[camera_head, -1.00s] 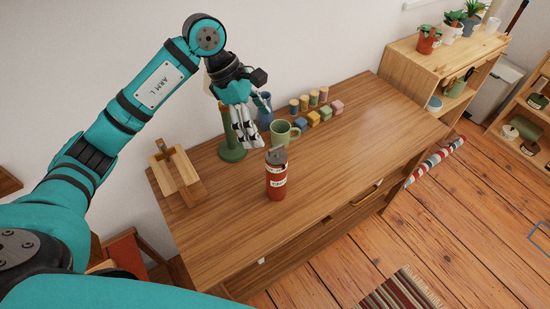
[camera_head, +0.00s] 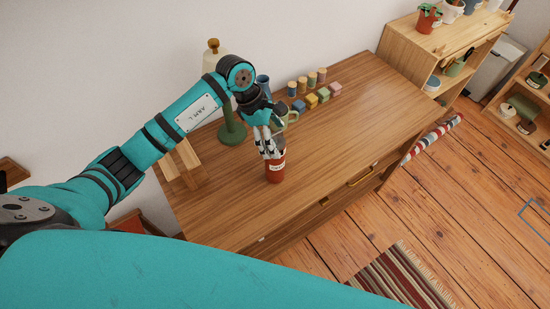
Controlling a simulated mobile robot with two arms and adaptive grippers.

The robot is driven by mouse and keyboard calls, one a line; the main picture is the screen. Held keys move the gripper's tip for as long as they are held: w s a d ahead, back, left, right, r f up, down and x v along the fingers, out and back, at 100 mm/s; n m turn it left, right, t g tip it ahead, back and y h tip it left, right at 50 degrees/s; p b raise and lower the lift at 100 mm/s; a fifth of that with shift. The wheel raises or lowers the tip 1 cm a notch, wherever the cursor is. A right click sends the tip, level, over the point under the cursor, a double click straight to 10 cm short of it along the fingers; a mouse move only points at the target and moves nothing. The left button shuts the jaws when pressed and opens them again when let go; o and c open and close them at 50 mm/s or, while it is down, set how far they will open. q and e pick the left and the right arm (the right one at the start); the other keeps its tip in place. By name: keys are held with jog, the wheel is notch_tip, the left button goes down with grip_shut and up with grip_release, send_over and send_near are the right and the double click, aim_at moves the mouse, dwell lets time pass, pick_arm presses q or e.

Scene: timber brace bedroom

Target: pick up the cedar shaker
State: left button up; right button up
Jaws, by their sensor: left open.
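The cedar shaker (camera_head: 275,175) looks like a red-brown cylinder with a white label. It stands upright on the wooden dresser top, near its front edge, in the head view. My left gripper (camera_head: 271,152) is open and points down at the shaker's upper part. Its fingers overlap the shaker's top in the picture and hide the grey cap. I cannot tell whether the fingers touch it. My right gripper is not in view.
A green lamp base (camera_head: 232,133) and wooden stand (camera_head: 184,163) are left. Several small cylinders and blocks (camera_head: 312,100) stand at the back. The dresser's right side is clear.

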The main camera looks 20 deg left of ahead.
aim_at(280, 148)
pick_arm(q)
jog(key=p+x, duration=0.2)
jog(key=x, duration=0.1)
jog(key=shift+s+d+f, duration=0.15)
jog(key=shift+d+f, duration=0.05)
jog(key=shift+f, duration=0.05)
jog(key=shift+d+f, duration=0.15)
jog(key=shift+f, duration=0.5)
jog(key=c, duration=0.8)
jog(key=shift+r, duration=0.1)
grip_shut()
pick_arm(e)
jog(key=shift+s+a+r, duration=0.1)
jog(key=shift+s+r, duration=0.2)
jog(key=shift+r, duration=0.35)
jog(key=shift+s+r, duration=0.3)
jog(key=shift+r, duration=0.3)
